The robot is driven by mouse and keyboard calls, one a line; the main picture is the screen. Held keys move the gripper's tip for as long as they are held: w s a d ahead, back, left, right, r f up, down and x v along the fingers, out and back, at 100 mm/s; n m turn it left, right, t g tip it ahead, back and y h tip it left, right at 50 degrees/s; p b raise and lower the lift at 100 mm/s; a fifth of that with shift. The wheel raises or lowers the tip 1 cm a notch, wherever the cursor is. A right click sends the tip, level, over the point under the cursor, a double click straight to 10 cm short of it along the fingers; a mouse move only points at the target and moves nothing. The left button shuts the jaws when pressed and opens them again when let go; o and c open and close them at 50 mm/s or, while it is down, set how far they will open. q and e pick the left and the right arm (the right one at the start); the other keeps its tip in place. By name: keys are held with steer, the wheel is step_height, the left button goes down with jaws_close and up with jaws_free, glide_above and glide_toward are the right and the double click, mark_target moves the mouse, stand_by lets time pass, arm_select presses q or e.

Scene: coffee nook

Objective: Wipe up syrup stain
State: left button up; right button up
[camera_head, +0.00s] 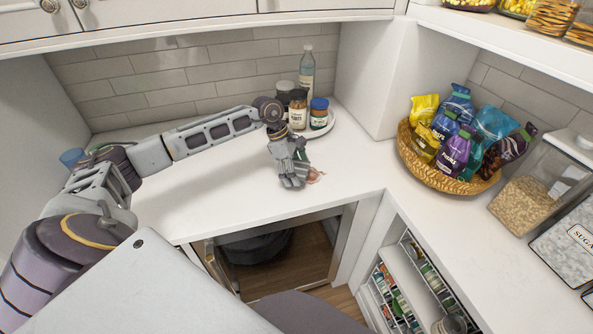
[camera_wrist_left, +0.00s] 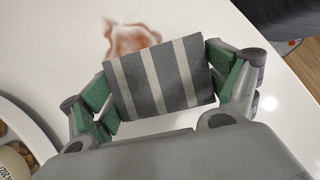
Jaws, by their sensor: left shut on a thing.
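A reddish-brown syrup stain (camera_wrist_left: 132,38) lies smeared on the white counter (camera_head: 235,190), just beyond my gripper in the left wrist view. In the head view the stain (camera_head: 315,176) shows at the right of my left gripper (camera_head: 292,180), near the counter's inner corner. My left gripper is shut on a grey cloth with pale stripes (camera_wrist_left: 160,75), which sits between the green finger pads. The cloth is mostly hidden by the gripper in the head view. I cannot tell whether the cloth touches the counter. My right gripper is not in view.
A round white tray (camera_head: 327,127) with several jars and a clear bottle (camera_head: 306,75) stands behind the gripper. A wicker basket (camera_head: 440,178) of snack bags and clear containers (camera_head: 535,185) stand on the right counter.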

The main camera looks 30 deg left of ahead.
mark_target(321, 175)
arm_select(q)
steer(key=shift+f+b, duration=0.7)
steer(key=shift+f, duration=0.2)
stand_by(0.5)
steer(key=shift+d, duration=0.1)
steer(key=shift+w+d+r+b, duration=0.1)
steer(key=shift+w+d+b, duration=0.1)
steer(key=shift+w+d, duration=0.5)
steer(key=shift+w+d+b, duration=0.15)
steer(key=shift+w+d, duration=0.3)
steer(key=shift+w, duration=0.3)
steer(key=shift+w+d+b, duration=0.5)
steer(key=shift+w+d, duration=0.75)
steer(key=shift+w, duration=0.1)
steer(key=shift+f, duration=0.2)
steer(key=shift+w+d, duration=0.1)
